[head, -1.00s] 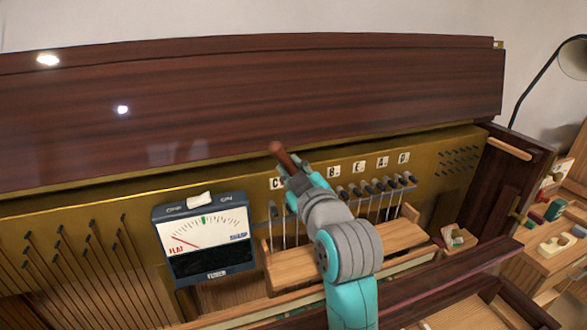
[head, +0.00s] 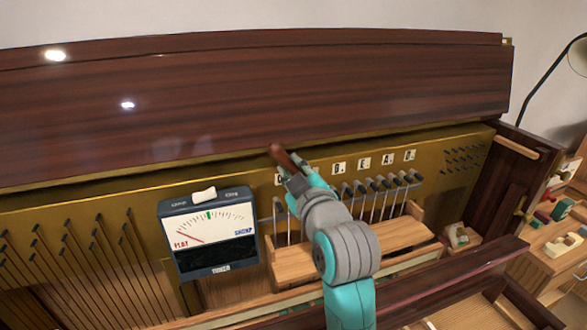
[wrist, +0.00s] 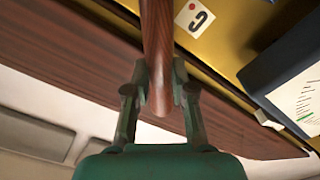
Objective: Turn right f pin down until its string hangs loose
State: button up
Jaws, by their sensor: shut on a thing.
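My gripper (head: 291,172) is shut on the brown wooden handle of a tool (head: 282,157), in front of the brass panel. The wrist view shows both fingers (wrist: 158,88) closed around this handle (wrist: 156,45). The tool's far end is out of sight, so I cannot tell whether it sits on a pin. A row of dark-topped pins with strings (head: 385,184) stands right of my gripper, with a few more (head: 279,205) to its left. My gripper hides part of the row, and I cannot pick out the right f pin. No string looks clearly loose.
A tuner (head: 210,233) left of my arm has its needle toward FLAT. Letter cards (head: 364,163) line the brass panel (head: 150,200); a C card (wrist: 194,18) shows in the wrist view. A wooden ledge (head: 405,235) lies below the pins, and the dark lid (head: 250,95) rises behind.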

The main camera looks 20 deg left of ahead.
jog(key=shift+s+a+f+n, duration=0.25)
jog(key=shift+a+f+n, duration=0.15)
jog(key=shift+f+n, duration=0.15)
dwell(0.5)
jog(key=o, duration=1.2)
jog(key=shift+c, duration=0.2)
jog(key=shift+r, duration=0.1)
jog(key=v, duration=0.9)
